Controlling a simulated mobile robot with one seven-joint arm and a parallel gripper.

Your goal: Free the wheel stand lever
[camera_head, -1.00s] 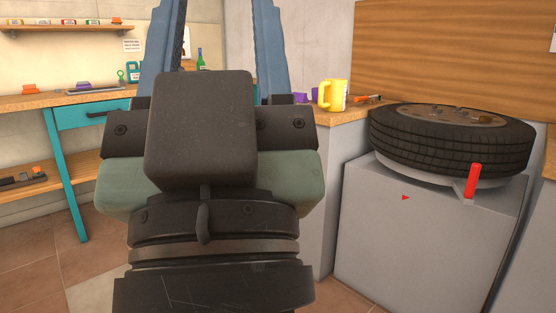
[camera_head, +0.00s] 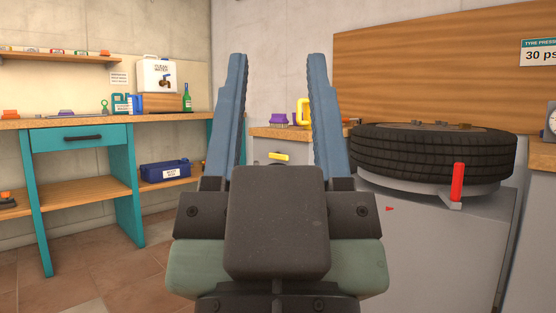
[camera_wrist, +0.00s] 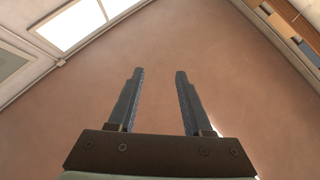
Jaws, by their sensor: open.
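The wheel stand lever (camera_head: 457,182) is a red upright handle on the front right of the grey stand. The stand's round plate (camera_head: 420,186) bears a black tyre (camera_head: 440,150) lying flat, above a grey cabinet (camera_head: 440,250). My gripper (camera_head: 278,62) is open and empty, its two blue fingers apart and pointing up, left of the tyre and well away from the lever.
A small red triangle (camera_head: 390,209) marks the cabinet. A teal workbench (camera_head: 85,140) is at the left. The floor (camera_head: 110,275) at lower left is clear.

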